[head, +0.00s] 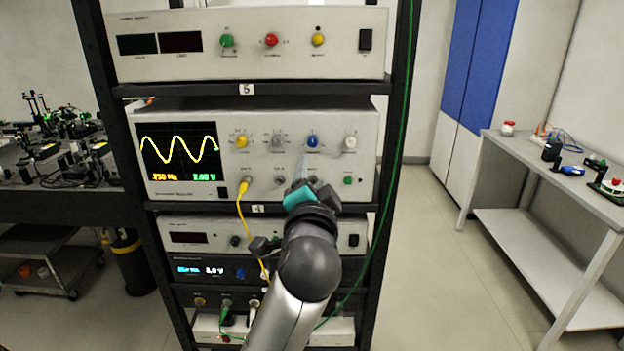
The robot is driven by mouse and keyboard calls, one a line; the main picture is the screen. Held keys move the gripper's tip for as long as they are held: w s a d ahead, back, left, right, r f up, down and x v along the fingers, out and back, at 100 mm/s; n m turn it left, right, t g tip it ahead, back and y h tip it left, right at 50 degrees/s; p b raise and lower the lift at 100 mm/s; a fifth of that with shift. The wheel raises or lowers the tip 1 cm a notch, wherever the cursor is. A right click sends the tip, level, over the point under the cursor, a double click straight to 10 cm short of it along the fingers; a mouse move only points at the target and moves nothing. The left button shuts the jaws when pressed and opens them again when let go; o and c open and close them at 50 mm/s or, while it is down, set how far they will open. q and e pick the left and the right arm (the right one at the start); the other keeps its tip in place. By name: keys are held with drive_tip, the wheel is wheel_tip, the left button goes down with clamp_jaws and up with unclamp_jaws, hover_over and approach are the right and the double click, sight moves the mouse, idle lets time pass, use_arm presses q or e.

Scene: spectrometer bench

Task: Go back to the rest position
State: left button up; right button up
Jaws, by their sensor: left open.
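My left gripper (303,183) is in front of the lower right part of the spectrometer (368,130), the grey unit with a screen and several knobs in the rack. The gripper has a teal part and is open, with nothing visible between its fingers. It hides a small part of the panel right of the yellow cable's plug. I cannot tell whether it touches the panel. The screen (181,158) shows a yellow wave, "250 Hz" and "2.00 V". A blue knob (312,141) sits just above the gripper. My right gripper is not in view.
A black rack (97,60) holds more units above and below. A yellow cable (243,222) hangs left of my arm and a green cable (402,110) runs down the right post. A bench (500,150) stands right; open floor (430,260) lies between.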

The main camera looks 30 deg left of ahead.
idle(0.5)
use_arm(q)
drive_tip(key=w+d+f+m+g+h+b, duration=0.1)
drive_tip(key=w+d+f+h+b, duration=0.15)
drive_tip(key=f, duration=1.15)
drive_tip(key=w+d+f+m+g+h+b, duration=0.1)
drive_tip(key=d+f+g+h+b, duration=0.15)
drive_tip(key=f, duration=1.15)
drive_tip(key=s+d+f+g+h+b, duration=0.15)
drive_tip(key=s+f, duration=0.25)
drive_tip(key=f, duration=0.8)
drive_tip(key=s+d+f+g+h+b, duration=0.15)
drive_tip(key=s+f, duration=0.35)
drive_tip(key=f, duration=0.6)
drive_tip(key=s+d+f+n+g+h+b, duration=0.1)
drive_tip(key=s+d+f+n+g+b, duration=0.2)
drive_tip(key=s+f, duration=1.5)
drive_tip(key=s+f+g+b, duration=0.1)
drive_tip(key=s+f, duration=0.4)
drive_tip(key=s, duration=0.5)
drive_tip(key=s+a+f+n+g+b, duration=0.1)
drive_tip(key=s+f+g, duration=0.2)
drive_tip(key=s, duration=0.6)
wheel_tip(320, 180, down, 2)
drive_tip(key=shift+s+f+g+h, duration=0.2)
drive_tip(key=shift+s+g+h, duration=0.1)
drive_tip(key=shift+s+g, duration=0.1)
